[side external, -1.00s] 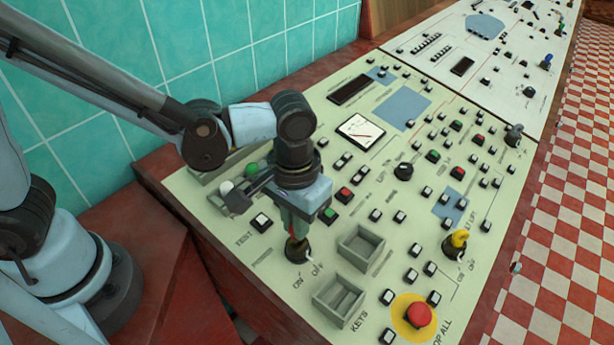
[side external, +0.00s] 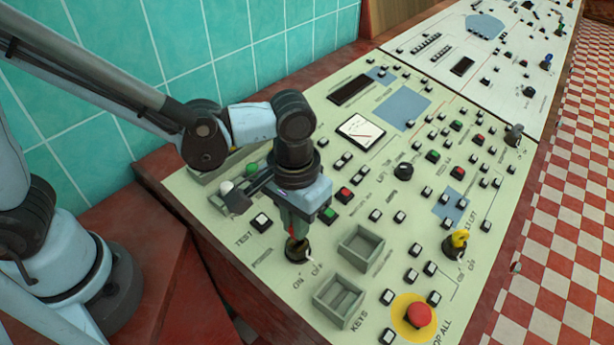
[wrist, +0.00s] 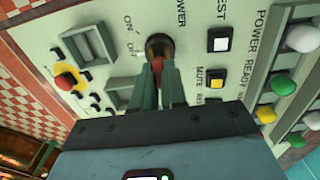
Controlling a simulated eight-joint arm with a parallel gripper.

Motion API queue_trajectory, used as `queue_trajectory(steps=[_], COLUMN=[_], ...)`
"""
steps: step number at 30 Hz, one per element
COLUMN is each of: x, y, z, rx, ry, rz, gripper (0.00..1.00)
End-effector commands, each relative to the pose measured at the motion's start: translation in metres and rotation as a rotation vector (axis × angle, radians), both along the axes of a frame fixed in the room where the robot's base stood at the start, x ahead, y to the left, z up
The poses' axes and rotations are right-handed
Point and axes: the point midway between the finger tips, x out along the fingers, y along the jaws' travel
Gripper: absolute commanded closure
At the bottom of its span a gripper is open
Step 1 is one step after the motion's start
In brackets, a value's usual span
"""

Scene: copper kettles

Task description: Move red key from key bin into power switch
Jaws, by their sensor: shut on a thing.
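The red key (wrist: 158,64) shows between the fingertips of my gripper (wrist: 159,72) in the wrist view, and my gripper is shut on it. The key is at the round dark power switch (wrist: 159,43), which has ON and OFF marks beside it. The fingers hide most of the key, so I cannot tell how deep it sits. In the side view my gripper (side external: 297,236) points down right over the power switch (side external: 297,252). The key bin (side external: 338,300), a grey open box marked KEYS, looks empty.
A second grey box (side external: 361,246) stands beside the key bin. A red stop button (side external: 418,316) on a yellow disc is at the near right. A yellow key (side external: 459,238) sits in another switch at the right. Buttons crowd the panel around my gripper.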

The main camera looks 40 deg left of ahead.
Motion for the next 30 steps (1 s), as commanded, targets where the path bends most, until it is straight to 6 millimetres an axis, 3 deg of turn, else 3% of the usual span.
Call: queue_trajectory(steps=[30], x=[0.000], y=[0.000], z=[-0.013], rx=[0.000], ry=[0.000], rz=[0.000], gripper=[1.00])
